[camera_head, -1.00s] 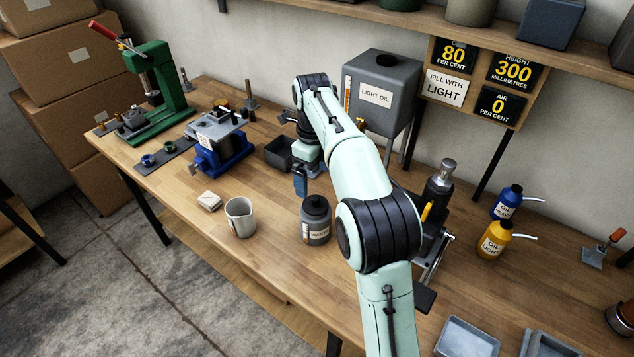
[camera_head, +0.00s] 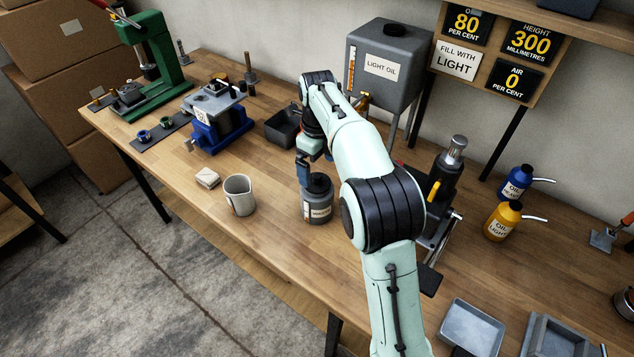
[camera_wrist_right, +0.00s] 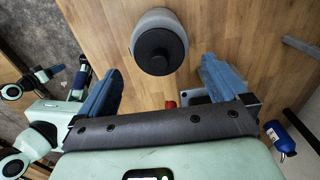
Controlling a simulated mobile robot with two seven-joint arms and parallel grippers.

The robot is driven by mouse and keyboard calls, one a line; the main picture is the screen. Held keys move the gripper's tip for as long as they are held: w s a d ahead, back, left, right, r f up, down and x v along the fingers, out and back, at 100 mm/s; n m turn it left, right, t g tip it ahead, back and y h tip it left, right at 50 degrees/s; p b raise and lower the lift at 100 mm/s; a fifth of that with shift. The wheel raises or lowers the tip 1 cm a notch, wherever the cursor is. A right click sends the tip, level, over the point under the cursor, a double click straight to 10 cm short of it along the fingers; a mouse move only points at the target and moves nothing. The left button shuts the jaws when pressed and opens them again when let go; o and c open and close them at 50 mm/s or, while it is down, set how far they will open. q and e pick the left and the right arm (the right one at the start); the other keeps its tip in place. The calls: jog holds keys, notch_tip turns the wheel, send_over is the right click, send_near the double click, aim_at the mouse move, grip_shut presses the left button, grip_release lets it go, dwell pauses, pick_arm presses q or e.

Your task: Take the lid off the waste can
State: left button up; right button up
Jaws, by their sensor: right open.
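The waste can (camera_head: 317,208) is a dark grey labelled can standing upright on the bench, right of the grey beaker. Its black lid (camera_wrist_right: 157,51) is on top, seen from above in the right wrist view. My right gripper (camera_head: 304,168) is just above and behind the can in the head view, partly hidden by its own arm. In the wrist view its two blue fingers (camera_wrist_right: 160,88) are wide apart with nothing between them, and the can lies beyond their tips. Parts of my left arm with blue pieces (camera_wrist_right: 70,75) show small at the left there; their opening is unclear.
The grey beaker (camera_head: 239,195) and a pale block (camera_head: 207,178) stand left of the can. A dark open tray (camera_head: 283,127) is behind. A jack-like tool (camera_head: 443,185) and two oil cans (camera_head: 502,220) are to the right. The bench front is mostly clear.

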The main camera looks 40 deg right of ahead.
aim_at(317, 175)
notch_tip(317, 175, down, 4)
jog(key=shift+s+b, duration=0.1)
jog(key=shift+b, duration=0.2)
jog(key=c, duration=1)
jog(key=shift+r, duration=0.1)
jog(key=shift+c, duration=0.2)
